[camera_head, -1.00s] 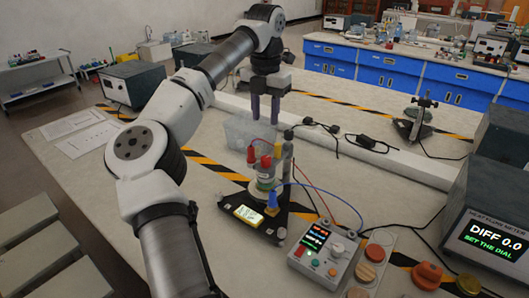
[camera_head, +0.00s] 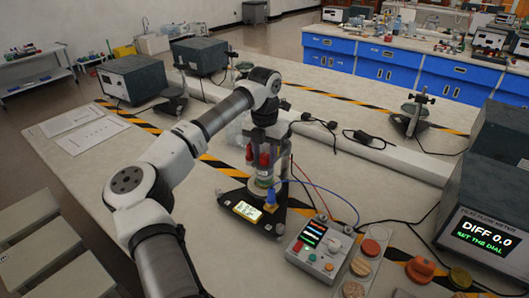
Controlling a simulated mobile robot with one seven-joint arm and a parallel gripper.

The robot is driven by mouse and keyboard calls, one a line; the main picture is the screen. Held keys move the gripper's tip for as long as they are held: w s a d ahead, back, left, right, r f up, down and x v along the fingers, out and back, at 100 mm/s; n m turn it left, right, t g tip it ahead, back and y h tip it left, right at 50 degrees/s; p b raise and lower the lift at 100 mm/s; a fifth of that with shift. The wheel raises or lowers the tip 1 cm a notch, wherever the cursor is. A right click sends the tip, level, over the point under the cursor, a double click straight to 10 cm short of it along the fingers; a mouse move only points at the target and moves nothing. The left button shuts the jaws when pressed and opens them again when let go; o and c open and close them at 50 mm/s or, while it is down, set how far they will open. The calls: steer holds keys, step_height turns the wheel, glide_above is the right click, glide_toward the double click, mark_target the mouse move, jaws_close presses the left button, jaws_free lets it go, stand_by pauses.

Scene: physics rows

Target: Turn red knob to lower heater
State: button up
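A yellow-lit meter (camera_head: 246,211) lies on the base. Blue and red wires run to the control box. Coloured discs (camera_head: 371,248) lie to its right. A large meter (camera_head: 481,235) reads "DIFF 0.0".

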steer(key=c, duration=0.7)
steer(key=shift+m, duration=0.3)
steer(key=m, duration=0.4)
steer(key=shift+b, duration=0.4)
steer(key=m, duration=0.5)
steer(key=shift+r+m, duration=0.1)
steer(key=shift+m, duration=0.3)
steer(key=m, duration=0.6)
steer(key=shift+p, duration=0.4)
steer(key=m, duration=0.6)
steer(key=shift+p, duration=0.3)
steer(key=shift+m, duration=0.5)
